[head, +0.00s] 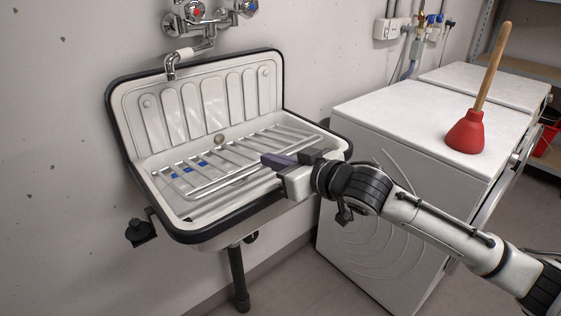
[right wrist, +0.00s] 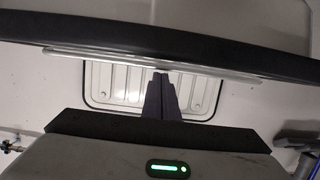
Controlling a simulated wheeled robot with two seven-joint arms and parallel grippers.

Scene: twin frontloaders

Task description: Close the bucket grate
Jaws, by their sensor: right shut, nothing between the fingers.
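The bucket grate (head: 225,162), a rack of pale metal bars, lies across the white sink (head: 205,229), low over its basin and roughly level. I cannot tell whether it rests fully on its supports. My right gripper (head: 265,160) reaches in from the right over the sink's front rim, with its dark fingers shut and empty at the grate's front right part. Any contact is unclear. In the right wrist view the shut fingers (right wrist: 160,90) point toward the ribbed back panel, close to a pale bar (right wrist: 110,54) that appears to be the grate's. My left gripper is out of view.
A faucet (head: 172,68) hangs over the sink's back left. White washing machines (head: 385,130) stand close on the right, with a red plunger (head: 467,132) on top. My right arm passes in front of the nearer machine. The wall closes off the left.

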